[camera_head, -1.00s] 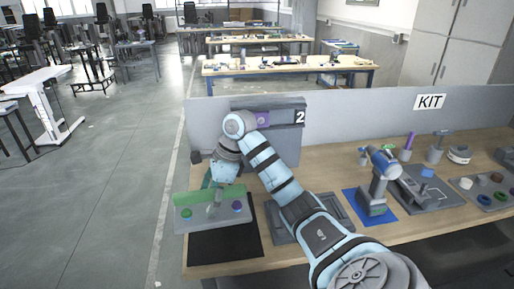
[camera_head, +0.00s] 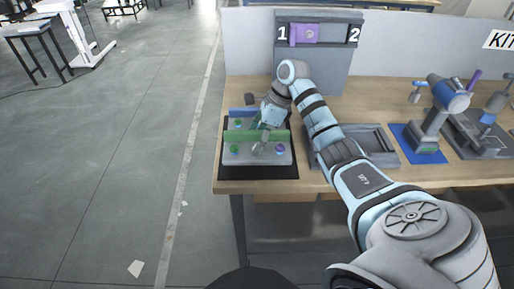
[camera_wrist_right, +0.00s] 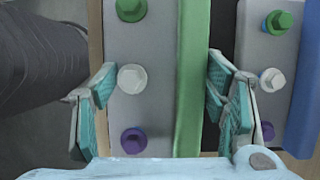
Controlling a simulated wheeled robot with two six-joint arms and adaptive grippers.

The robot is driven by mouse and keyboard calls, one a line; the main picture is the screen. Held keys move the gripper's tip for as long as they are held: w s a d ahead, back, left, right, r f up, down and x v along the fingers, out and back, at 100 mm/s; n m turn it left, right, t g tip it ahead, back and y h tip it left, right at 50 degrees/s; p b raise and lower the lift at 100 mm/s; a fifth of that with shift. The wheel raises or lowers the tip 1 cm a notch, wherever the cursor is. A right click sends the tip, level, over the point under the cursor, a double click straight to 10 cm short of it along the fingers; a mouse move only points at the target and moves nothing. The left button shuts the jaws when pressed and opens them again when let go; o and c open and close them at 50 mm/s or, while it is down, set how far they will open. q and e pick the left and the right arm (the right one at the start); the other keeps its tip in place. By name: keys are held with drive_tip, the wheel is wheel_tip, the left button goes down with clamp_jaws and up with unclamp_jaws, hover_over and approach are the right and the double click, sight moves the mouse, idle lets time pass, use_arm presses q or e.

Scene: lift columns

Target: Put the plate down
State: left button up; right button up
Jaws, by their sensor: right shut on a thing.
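The grey plate with a green bar (camera_head: 244,160) is at the left end of the bench, over the black mat (camera_head: 257,173). It carries a green, a white and a purple bolt, clear in the right wrist view (camera_wrist_right: 152,55). My right gripper (camera_head: 262,147) is shut across this plate; one finger is at its bare edge, the other at the green bar. I cannot tell whether the plate touches the mat. A second grey plate with a blue bar (camera_wrist_right: 305,85) lies beside it, behind it in the head view (camera_head: 238,113). My left gripper is not in view.
A grey tray (camera_head: 383,158) lies right of the mat. A drill (camera_head: 440,110) stands on a blue pad further right. A grey panel and a stand numbered 1 and 2 (camera_head: 315,60) rise behind. Bench is clear left of the stand.

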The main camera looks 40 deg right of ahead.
drive_tip(key=shift+s+f, duration=0.2)
drive_tip(key=shift+f, duration=1.2)
drive_tip(key=o, duration=1.3)
drive_tip(key=shift+f, duration=0.2)
drive_tip(key=shift+c, duration=0.2)
drive_tip(key=o, duration=0.4)
drive_tip(key=shift+o, duration=0.2)
drive_tip(key=shift+r, duration=0.1)
